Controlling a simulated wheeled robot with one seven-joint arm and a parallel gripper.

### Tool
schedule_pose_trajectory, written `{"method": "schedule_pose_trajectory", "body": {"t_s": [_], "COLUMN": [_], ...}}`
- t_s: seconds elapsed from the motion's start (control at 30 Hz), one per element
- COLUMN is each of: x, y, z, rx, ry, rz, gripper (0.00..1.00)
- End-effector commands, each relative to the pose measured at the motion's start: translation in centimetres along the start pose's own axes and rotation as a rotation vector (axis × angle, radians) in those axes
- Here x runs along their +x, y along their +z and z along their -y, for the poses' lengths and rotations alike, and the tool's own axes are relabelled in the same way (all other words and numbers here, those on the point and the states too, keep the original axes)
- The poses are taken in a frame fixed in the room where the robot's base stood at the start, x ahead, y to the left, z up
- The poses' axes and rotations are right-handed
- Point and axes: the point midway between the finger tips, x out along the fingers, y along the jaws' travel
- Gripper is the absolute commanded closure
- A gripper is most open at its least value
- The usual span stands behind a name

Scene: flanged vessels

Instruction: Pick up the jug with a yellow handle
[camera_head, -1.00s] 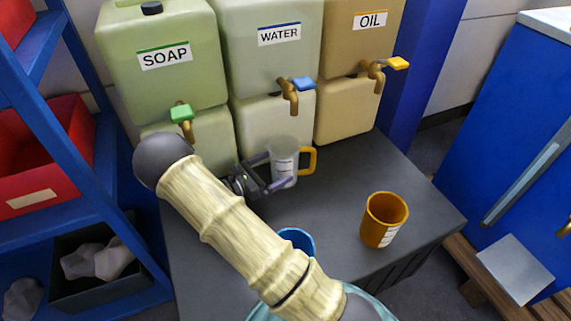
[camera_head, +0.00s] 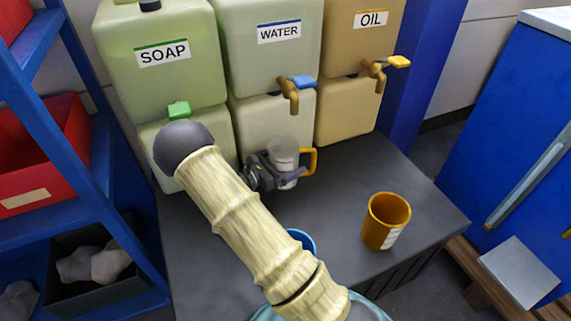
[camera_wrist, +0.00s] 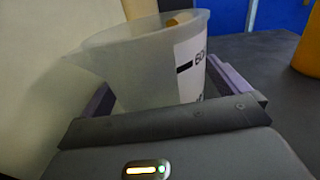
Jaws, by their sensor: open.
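The jug with a yellow handle (camera_head: 285,158) stands on the dark counter in front of the water container. It is translucent, with a printed scale, and its handle is on the right in the head view. My gripper (camera_head: 290,178) is open, with its fingers on either side of the jug. In the wrist view the jug (camera_wrist: 145,70) sits between the two purple-grey fingers of my gripper (camera_wrist: 165,100). Only a bit of the yellow handle shows there, behind the rim. Whether the fingers touch the jug cannot be told.
An orange mug (camera_head: 386,220) stands to the right on the counter (camera_head: 345,190). A blue cup (camera_head: 303,240) is partly hidden behind my arm. Soap (camera_head: 160,60), water (camera_head: 270,55) and oil (camera_head: 360,35) containers with taps stand behind. The counter between jug and orange mug is clear.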

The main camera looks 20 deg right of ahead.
Motion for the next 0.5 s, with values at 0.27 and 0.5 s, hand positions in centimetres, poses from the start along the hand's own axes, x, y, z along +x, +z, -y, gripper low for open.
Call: {"method": "schedule_pose_trajectory", "body": {"t_s": [0.27,0.5], "x": [-0.02,-0.02], "y": [-0.02,0.04], "z": [0.01,0.00], "rx": [0.000,0.000], "ry": [0.000,0.000], "rz": [0.000,0.001], "gripper": [0.18,0.54]}}
